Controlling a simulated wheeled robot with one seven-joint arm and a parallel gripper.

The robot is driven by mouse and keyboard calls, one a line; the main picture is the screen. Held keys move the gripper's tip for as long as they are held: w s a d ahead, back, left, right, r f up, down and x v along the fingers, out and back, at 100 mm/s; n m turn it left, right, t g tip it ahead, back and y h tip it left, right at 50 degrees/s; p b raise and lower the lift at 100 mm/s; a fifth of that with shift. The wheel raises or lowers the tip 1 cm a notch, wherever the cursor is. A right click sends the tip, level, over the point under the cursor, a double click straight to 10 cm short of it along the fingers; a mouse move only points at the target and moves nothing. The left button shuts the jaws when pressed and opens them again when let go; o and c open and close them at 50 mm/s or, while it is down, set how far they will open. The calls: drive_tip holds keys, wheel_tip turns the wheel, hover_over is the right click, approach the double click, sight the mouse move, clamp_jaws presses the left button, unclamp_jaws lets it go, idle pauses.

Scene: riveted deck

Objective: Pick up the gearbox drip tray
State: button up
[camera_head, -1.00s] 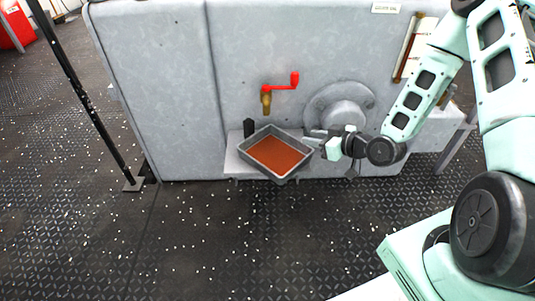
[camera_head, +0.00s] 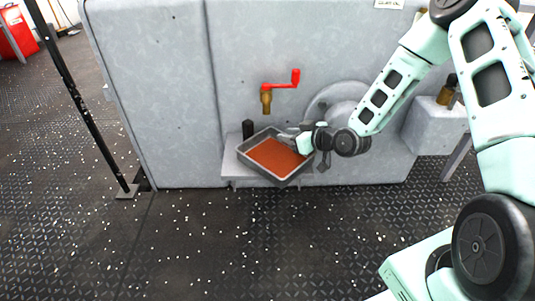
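The gearbox drip tray (camera_head: 269,173) is a grey rectangular pan with reddish-brown liquid inside. It sits on a small light grey shelf (camera_head: 230,163) on the front of the grey housing, turned at an angle. My gripper (camera_head: 293,138) is at the tray's right rear rim, with its fingers reaching over or beside the rim. The fingers are small and partly hidden, so I cannot tell whether they are open or closed on the rim.
A brass tap with a red handle (camera_head: 281,84) juts from the grey housing (camera_head: 150,90) above the tray. A black cylinder (camera_head: 248,129) stands behind the tray's left corner. A black post (camera_head: 83,105) stands at left. The deck (camera_head: 200,245) in front is clear.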

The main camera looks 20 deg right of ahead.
clamp_jaws()
drive_tip(key=shift+r+p, duration=0.25)
drive_tip(key=shift+p, duration=0.05)
drive_tip(key=shift+s+a+r+p, duration=0.1)
drive_tip(key=shift+s+r+p, duration=0.1)
drive_tip(key=shift+r+p, duration=0.25)
wheel_tip(320, 180, up, 6)
drive_tip(key=p, duration=0.4)
drive_tip(key=s+a+p, duration=0.3)
drive_tip(key=s+p, duration=0.2)
drive_tip(key=s, duration=0.4)
drive_tip(key=s+a+p, duration=0.3)
drive_tip(key=s+p, duration=0.2)
drive_tip(key=s, duration=0.4)
drive_tip(key=shift+s+f+p, duration=0.15)
drive_tip(key=shift+s+p, duration=0.1)
drive_tip(key=shift+p, duration=0.15)
